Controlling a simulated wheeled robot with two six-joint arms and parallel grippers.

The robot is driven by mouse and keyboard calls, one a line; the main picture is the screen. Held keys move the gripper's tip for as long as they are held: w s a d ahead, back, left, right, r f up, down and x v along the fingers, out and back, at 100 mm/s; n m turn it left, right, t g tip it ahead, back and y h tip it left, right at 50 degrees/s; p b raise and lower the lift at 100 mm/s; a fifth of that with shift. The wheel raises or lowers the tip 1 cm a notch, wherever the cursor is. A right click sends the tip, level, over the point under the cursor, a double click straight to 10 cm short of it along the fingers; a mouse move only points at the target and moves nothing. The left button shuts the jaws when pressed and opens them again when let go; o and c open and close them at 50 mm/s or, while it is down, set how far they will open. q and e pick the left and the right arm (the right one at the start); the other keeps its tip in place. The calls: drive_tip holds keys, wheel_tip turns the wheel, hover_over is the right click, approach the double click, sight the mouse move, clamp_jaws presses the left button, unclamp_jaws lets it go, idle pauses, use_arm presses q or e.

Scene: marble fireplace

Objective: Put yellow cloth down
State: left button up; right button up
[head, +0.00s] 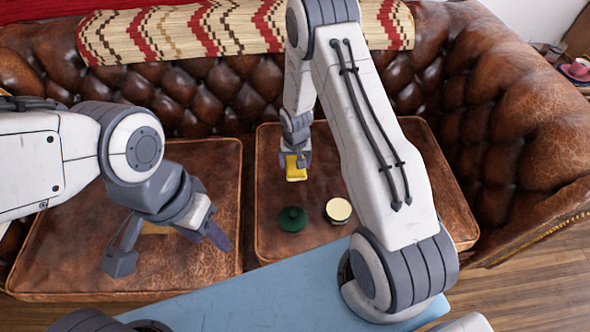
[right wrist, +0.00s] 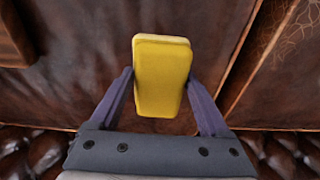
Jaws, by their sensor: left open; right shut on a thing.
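The yellow cloth (head: 296,174) looks like a folded block and hangs below my right gripper (head: 296,158), above the right seat cushion of the brown leather sofa. In the right wrist view the yellow cloth (right wrist: 162,78) sits between the two purple-grey fingers of my right gripper (right wrist: 162,95), which is shut on it. I cannot tell from the pictures whether its lower end touches the cushion. My left gripper (head: 170,250) is open over the left seat cushion, its fingers spread wide and no thing held between them.
A dark green round object (head: 292,219) and a cream round-topped object (head: 338,210) stand on the right cushion (head: 400,205). A tan patch shows on the left cushion (head: 60,240), partly behind my left gripper. A patterned blanket (head: 180,35) covers the sofa's back.

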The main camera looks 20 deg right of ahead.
wheel_tip(320, 180, down, 4)
drive_tip(key=shift+f+b, duration=0.15)
drive_tip(key=shift+b, duration=0.6)
drive_tip(key=shift+f, duration=0.2)
drive_tip(key=o, duration=1)
drive_tip(key=shift+r, duration=0.1)
